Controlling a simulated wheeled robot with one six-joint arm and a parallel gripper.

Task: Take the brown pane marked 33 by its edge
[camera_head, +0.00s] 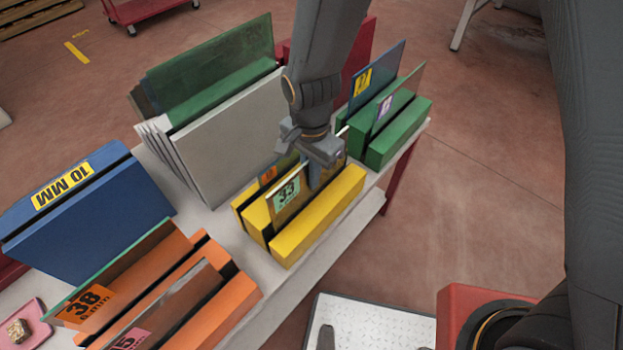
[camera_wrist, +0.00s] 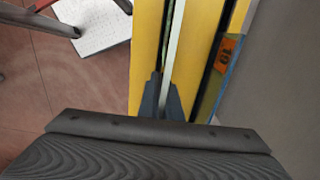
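The brown pane marked 33 (camera_head: 283,203) stands on edge in a slot of the yellow rack (camera_head: 318,213). Its green label faces the head camera. My gripper (camera_head: 322,180) is over the rack, at the pane's right part, pointing down. In the wrist view the pane's pale upper edge (camera_wrist: 175,45) runs between the two fingers (camera_wrist: 167,95). The fingers appear closed against both faces of the pane, with no clear gap. The wrist hides part of the pane in the head view.
Another pane with an orange label (camera_head: 267,175) stands in the slot behind, close to my fingers. Green racks (camera_head: 398,135) stand to the right, orange racks (camera_head: 215,300) at the front left, a blue 10 MM block (camera_head: 90,215) at left. Large grey panels (camera_head: 235,140) stand behind.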

